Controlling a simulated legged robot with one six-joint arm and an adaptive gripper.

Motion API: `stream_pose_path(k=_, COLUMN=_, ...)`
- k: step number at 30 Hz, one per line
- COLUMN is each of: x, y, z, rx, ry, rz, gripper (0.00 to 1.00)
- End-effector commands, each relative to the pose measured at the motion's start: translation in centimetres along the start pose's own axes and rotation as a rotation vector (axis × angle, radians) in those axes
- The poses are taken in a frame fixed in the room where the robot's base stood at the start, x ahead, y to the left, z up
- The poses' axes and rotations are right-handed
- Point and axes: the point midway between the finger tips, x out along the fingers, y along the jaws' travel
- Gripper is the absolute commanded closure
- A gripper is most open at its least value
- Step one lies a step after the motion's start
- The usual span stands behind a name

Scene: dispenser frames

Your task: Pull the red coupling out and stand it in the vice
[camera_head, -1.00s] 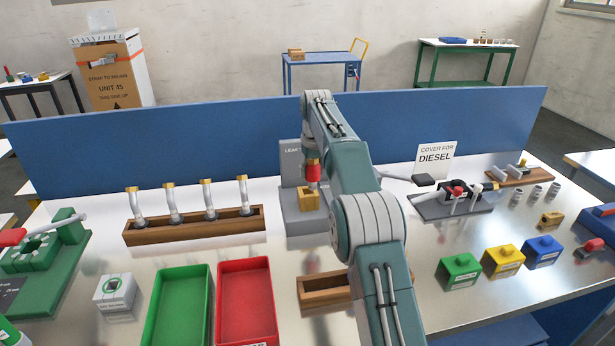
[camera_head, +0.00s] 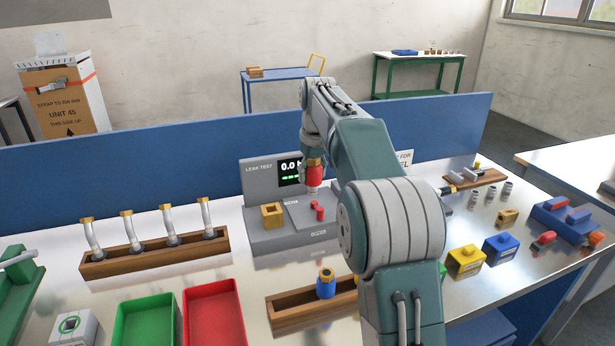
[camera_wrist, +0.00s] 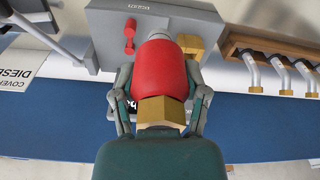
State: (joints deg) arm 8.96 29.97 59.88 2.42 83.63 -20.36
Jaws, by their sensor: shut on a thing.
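My gripper (camera_head: 313,165) is shut on the red coupling (camera_head: 315,177), which hangs upright with its brass hex end up. In the wrist view the coupling (camera_wrist: 160,68) sits between both fingers, its silver tip pointing away from me. It is in front of the grey leak test station (camera_head: 262,180). A brass block with a square opening (camera_head: 272,215) stands on the station, left of the coupling. A small red lever (camera_head: 318,212) is below the coupling. A green fixture with a grey handle (camera_head: 14,285), possibly the vice, is cut off at the left edge.
A wooden rack of bent hoses (camera_head: 155,257) stands left of the station. Green (camera_head: 147,325) and red (camera_head: 213,315) trays and a wooden holder with a blue fitting (camera_head: 325,284) are in front. Yellow and blue blocks (camera_head: 500,247) stand right. A blue panel (camera_head: 130,183) runs behind.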

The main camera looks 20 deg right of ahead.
Motion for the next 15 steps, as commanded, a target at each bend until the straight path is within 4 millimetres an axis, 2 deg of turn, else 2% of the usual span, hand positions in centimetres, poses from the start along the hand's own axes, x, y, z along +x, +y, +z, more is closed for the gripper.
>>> stream_pose_path(k=15, x=-1.8, y=0.0, z=-0.3, rx=0.0, ry=0.002, rz=0.001, gripper=1.0)
